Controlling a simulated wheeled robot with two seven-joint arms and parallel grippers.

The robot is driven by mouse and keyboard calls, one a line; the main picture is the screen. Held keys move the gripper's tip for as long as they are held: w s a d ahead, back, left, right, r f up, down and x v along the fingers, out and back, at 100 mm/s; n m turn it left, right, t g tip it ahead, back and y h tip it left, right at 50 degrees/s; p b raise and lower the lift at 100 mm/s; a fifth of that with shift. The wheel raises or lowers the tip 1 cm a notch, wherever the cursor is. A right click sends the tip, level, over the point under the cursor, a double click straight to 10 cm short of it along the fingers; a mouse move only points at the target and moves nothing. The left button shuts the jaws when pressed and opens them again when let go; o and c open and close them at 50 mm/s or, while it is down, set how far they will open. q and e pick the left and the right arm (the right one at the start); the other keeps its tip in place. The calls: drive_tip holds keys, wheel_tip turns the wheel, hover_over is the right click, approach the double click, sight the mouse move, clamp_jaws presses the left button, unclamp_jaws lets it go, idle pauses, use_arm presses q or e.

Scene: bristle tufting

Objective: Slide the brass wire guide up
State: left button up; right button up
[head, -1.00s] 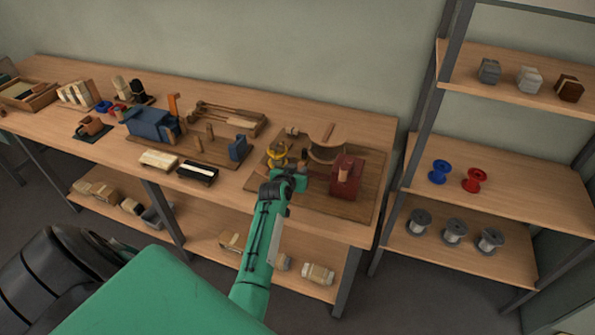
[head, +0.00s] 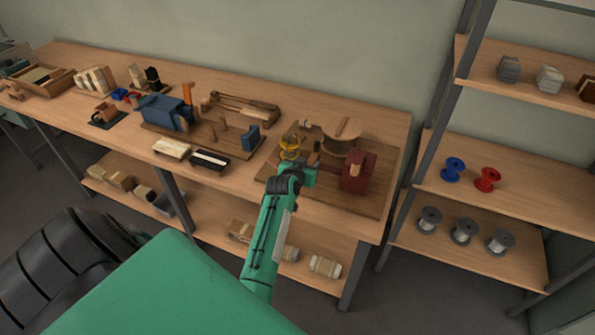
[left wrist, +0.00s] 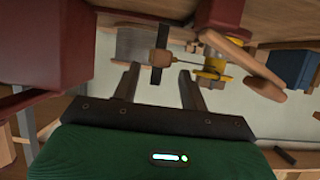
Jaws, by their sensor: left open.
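A brass-yellow piece (head: 290,143), which looks like the wire guide, stands on the wooden board (head: 372,205) at the right of the bench. In the left wrist view a brass-yellow part (left wrist: 212,74) shows just beyond the right-hand finger, with a thin rod running from it to a small wooden block (left wrist: 160,58). My left gripper (head: 304,174) is over the board's front edge, close to the brass piece. In the left wrist view its fingers (left wrist: 158,84) are spread, with nothing clearly held between them. My right gripper is not in view.
A dark red block (head: 357,172) stands close to the right of my gripper. A round wooden-topped drum (head: 342,131) stands behind it. A blue block (head: 251,137) and a black brush-like block (head: 209,160) are to the left. A shelf with spools (head: 453,169) stands at the right.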

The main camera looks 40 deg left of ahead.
use_arm(q)
drive_tip(key=b+v, duration=0.1)
drive_tip(key=v, duration=1)
drive_tip(key=shift+s, duration=0.35)
drive_tip(key=shift+d+r, duration=0.1)
